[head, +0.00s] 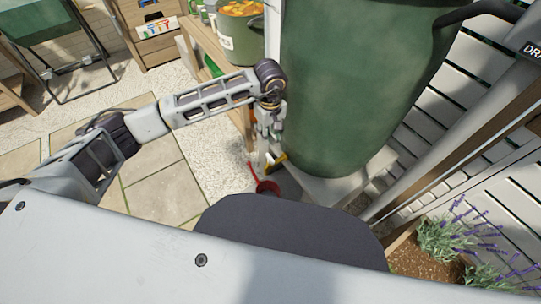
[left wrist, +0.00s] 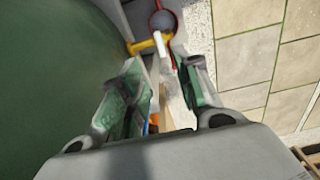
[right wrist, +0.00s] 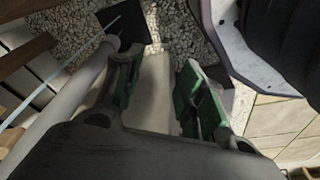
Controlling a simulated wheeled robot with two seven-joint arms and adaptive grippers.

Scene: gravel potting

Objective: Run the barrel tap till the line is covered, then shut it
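The green barrel (head: 345,80) stands right of centre in the head view and fills the left of the left wrist view (left wrist: 45,70). Its yellow tap (head: 277,160) is low on the near left side; it also shows in the left wrist view (left wrist: 146,45). A red container (head: 267,187) with a long red handle is below the tap, with a grey round interior in the left wrist view (left wrist: 163,20). I cannot make out a line in it. My left gripper (head: 268,135) is open, fingers apart, just short of the tap. My right gripper (right wrist: 158,70) is open, with nothing clearly held.
A pot of orange pieces (head: 240,35) stands on a wooden shelf behind the barrel's left side. A grey pipe (right wrist: 75,95) and a dark square base (right wrist: 124,25) are near my right gripper. Lavender (head: 455,235) grows at the lower right. Paving at left is clear.

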